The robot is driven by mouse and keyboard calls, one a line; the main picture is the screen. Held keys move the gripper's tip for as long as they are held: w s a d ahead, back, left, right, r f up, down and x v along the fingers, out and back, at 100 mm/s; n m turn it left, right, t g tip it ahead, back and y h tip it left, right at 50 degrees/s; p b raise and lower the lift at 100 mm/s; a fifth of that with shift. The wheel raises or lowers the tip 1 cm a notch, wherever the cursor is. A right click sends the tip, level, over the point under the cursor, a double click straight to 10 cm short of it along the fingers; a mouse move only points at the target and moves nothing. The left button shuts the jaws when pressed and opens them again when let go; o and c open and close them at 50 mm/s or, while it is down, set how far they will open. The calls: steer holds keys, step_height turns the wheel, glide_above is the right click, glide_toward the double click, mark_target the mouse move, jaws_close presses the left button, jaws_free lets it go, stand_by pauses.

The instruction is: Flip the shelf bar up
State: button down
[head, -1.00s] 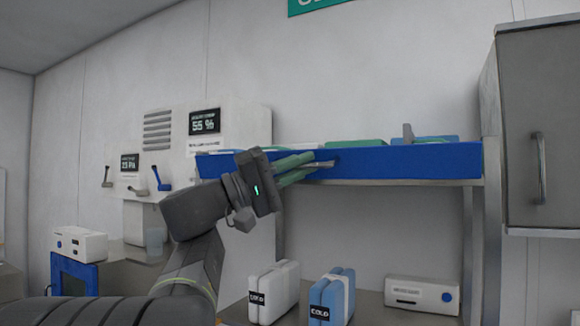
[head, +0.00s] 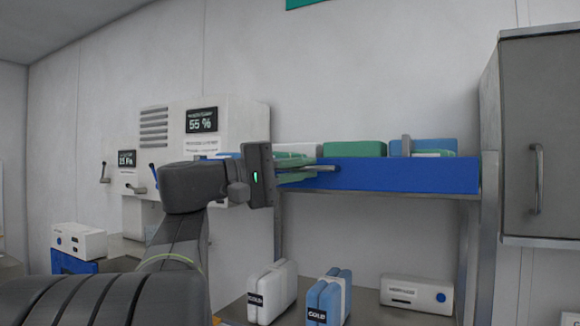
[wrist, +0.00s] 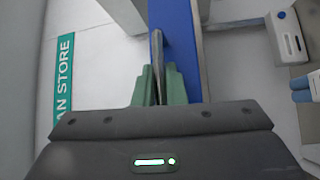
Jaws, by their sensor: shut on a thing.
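The blue shelf bar (head: 410,174) runs along the front edge of the wall shelf, its broad blue face toward me. A grey metal handle (head: 328,168) sticks out near its left part. My gripper (head: 312,169) comes from the left, held about level, with its green fingers at this handle. In the wrist view, the fingers (wrist: 158,80) are shut on the grey handle (wrist: 157,50), beside the blue bar (wrist: 183,45). The bar's left end is partly hidden behind my gripper.
Green (head: 354,149) and blue (head: 425,146) boxes stand on the shelf behind the bar. A grey cabinet (head: 545,90) hangs at right. Cold packs (head: 330,296) and a white device (head: 418,295) stand on the counter below. A white dispenser (head: 240,125) is at left.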

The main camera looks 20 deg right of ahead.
steer(key=c, duration=1.5)
jaws_free()
steer(key=shift+a, duration=0.1)
steer(key=w+a+f+b, duration=0.1)
steer(key=a+b, duration=0.2)
steer(key=a, duration=1)
steer(key=shift+a+f, duration=0.25)
steer(key=shift+f, duration=0.1)
steer(key=shift+w+d, duration=0.1)
steer(key=d+p, duration=0.1)
steer(key=d, duration=0.3)
steer(key=d+r+p, duration=0.1)
steer(key=d, duration=0.4)
steer(key=s+d+p, duration=0.1)
steer(key=d, duration=0.3)
steer(key=shift+d+r, duration=0.25)
steer(key=shift+r, duration=0.1)
